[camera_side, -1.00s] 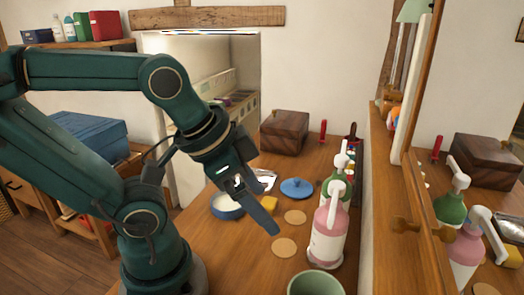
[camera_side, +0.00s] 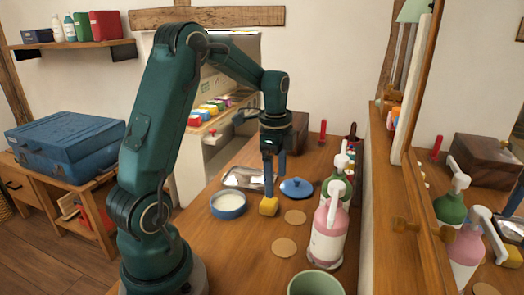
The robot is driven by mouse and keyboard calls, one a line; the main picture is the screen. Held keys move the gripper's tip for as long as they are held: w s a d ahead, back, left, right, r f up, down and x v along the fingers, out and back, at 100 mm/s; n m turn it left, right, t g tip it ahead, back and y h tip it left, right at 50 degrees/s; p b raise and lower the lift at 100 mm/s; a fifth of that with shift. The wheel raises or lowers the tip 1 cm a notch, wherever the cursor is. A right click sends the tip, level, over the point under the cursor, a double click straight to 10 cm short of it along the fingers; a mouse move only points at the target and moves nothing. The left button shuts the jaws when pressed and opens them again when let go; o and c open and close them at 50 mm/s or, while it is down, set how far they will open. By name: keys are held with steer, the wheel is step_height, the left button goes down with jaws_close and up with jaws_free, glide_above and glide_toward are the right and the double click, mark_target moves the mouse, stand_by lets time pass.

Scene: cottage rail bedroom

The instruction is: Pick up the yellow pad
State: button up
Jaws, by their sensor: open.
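The yellow pad (camera_side: 268,207) is a small block on the wooden table, between the blue bowl and a round cork coaster. My gripper (camera_side: 270,194) points straight down over the pad, with a blue finger reaching down to its top. The jaws are open. One finger covers part of the view, so I cannot tell whether the fingers straddle the pad or touch it.
A blue bowl with white contents (camera_side: 229,213) stands close left of the pad. Pump bottles (camera_side: 327,232) stand further right, a green cup (camera_side: 315,284) in front.

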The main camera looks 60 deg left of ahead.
mark_target(269, 201)
steer(key=shift+s+a+f+n+g, duration=0.15)
steer(key=shift+s+a+f, duration=0.15)
steer(key=shift+f, duration=0.25)
steer(key=shift+s+a+f+n+g, duration=0.15)
steer(key=shift+s+a+f, duration=0.1)
steer(key=shift+f, duration=2.75)
steer(key=c, duration=1.4)
